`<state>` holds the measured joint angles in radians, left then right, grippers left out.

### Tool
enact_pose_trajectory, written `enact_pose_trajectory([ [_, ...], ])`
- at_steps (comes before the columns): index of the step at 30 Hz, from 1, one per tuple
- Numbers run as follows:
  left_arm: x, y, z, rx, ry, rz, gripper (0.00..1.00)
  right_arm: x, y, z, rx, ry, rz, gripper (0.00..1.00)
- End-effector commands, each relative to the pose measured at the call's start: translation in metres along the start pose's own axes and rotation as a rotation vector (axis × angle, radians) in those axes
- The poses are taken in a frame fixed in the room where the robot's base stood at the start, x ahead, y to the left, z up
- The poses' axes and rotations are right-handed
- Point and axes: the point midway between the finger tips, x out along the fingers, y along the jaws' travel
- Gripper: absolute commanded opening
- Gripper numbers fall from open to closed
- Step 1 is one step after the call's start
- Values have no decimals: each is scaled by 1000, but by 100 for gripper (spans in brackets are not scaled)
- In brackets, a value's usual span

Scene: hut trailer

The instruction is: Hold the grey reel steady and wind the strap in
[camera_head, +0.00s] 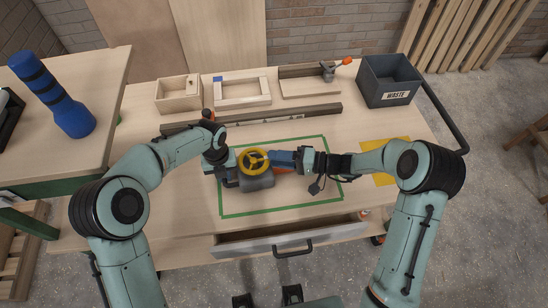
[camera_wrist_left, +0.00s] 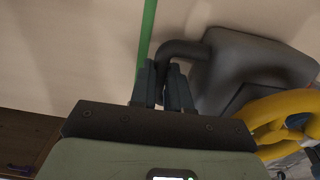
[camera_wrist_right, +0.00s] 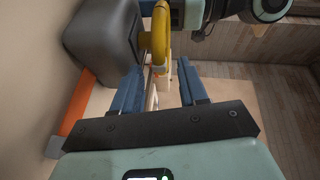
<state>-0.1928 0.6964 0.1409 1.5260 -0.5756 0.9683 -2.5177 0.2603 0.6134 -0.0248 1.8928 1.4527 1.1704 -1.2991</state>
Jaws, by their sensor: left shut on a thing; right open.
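The grey reel (camera_head: 257,183) sits inside the green outline on the bench, with a yellow spoked wheel (camera_head: 254,160) on it. My left gripper (camera_head: 230,168) is shut on the reel's dark side handle (camera_wrist_left: 184,48), seen in the left wrist view. My right gripper (camera_head: 283,158) is open beside the wheel; in the right wrist view the wheel's rim (camera_wrist_right: 159,42) stands just ahead of the finger gap, with the reel body (camera_wrist_right: 105,45) to the left. I cannot tell whether the fingers touch the rim. An orange strap (camera_wrist_right: 76,118) shows beside the reel, partly hidden.
Behind lie a long dark rail (camera_head: 285,113), wooden trays (camera_head: 178,94) and a grey waste bin (camera_head: 388,82). A yellow mat (camera_head: 378,178) lies to the right. The drawer (camera_head: 285,242) at the front is partly open.

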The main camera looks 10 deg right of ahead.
Motion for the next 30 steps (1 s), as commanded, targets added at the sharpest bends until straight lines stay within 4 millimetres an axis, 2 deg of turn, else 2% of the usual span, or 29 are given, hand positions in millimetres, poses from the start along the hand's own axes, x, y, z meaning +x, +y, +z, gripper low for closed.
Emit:
enact_pose_trajectory([
  [4, 0, 0, 0, 0, -1, 0, 0, 13, 0, 0, 1, -1, 1, 43],
  [14, 0, 0, 0, -1, -1, 0, 0, 16, 0, 0, 1, 0, 0, 43],
  [15, 0, 0, 0, -1, -1, 0, 0, 16, 0, 0, 1, 0, 0, 30],
  [18, 0, 0, 0, -1, -1, 0, 0, 15, 0, 0, 1, 0, 1, 0],
  [30, 0, 0, 0, -1, 0, 0, 0, 15, -1, 3, 7, 50, 3, 0],
])
